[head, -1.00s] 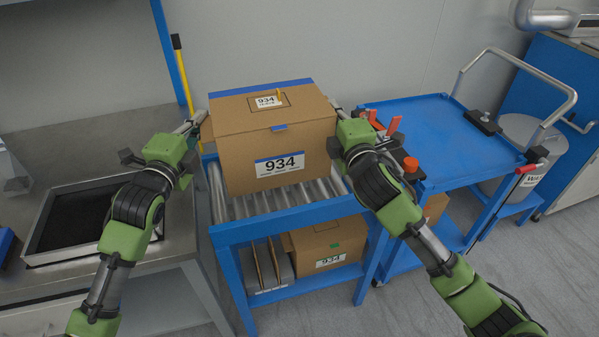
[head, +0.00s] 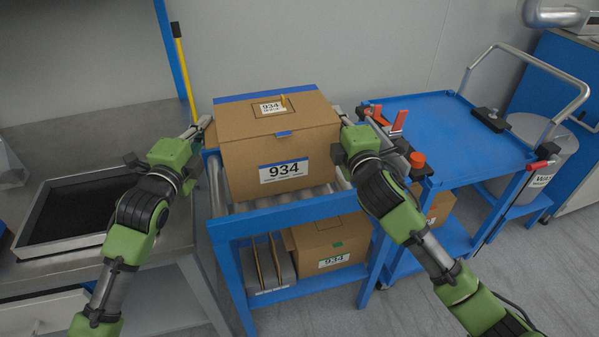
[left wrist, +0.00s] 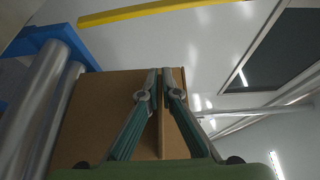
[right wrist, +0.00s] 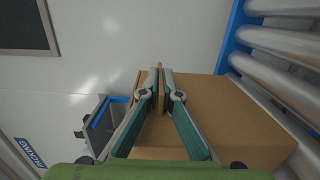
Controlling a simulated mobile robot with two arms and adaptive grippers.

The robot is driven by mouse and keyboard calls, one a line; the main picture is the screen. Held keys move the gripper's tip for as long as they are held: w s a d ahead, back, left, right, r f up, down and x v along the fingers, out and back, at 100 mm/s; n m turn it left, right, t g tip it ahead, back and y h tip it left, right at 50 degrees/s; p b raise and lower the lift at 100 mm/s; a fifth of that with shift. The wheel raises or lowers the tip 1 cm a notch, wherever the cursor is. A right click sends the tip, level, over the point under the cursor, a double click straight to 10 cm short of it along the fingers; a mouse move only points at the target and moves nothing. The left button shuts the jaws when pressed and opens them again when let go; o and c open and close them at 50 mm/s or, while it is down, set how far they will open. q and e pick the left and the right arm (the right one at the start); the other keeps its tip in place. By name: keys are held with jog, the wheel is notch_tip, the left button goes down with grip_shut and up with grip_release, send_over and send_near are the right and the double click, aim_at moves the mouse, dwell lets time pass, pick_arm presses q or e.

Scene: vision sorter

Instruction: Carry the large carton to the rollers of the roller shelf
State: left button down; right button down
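The large carton (head: 277,145) is brown with a blue top edge and a "934" label. It is upright over the rollers (head: 216,188) of the blue roller shelf (head: 290,218), just behind the front rail. I cannot tell whether its base touches the rollers. My left gripper (head: 205,124) is at its left side; the left wrist view shows the fingers (left wrist: 160,76) closed on a thin cardboard edge. My right gripper (head: 338,113) is at its right side, and the right wrist view shows its fingers (right wrist: 160,72) closed on a cardboard edge too. The carton hides most rollers.
A blue cart (head: 455,135) with orange-red clamps stands close on the right. A metal bench (head: 75,135) with a black tray (head: 80,208) is at the left.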

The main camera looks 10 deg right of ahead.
pick_arm(q)
jog(key=shift+f, duration=0.4)
pick_arm(e)
jog(key=shift+f, duration=0.4)
pick_arm(q)
jog(key=c, duration=2.3)
grip_release()
jog(key=shift+r, duration=0.15)
pick_arm(e)
jog(key=c, duration=2.3)
grip_release()
jog(key=shift+r, duration=0.15)
jog(key=shift+s, duration=0.15)
pick_arm(q)
jog(key=v, duration=1.2)
jog(key=shift+r, duration=0.1)
pick_arm(e)
jog(key=s, duration=0.8)
jog(key=s+d, duration=0.1)
jog(key=s, duration=0.2)
jog(key=shift+s, duration=0.4)
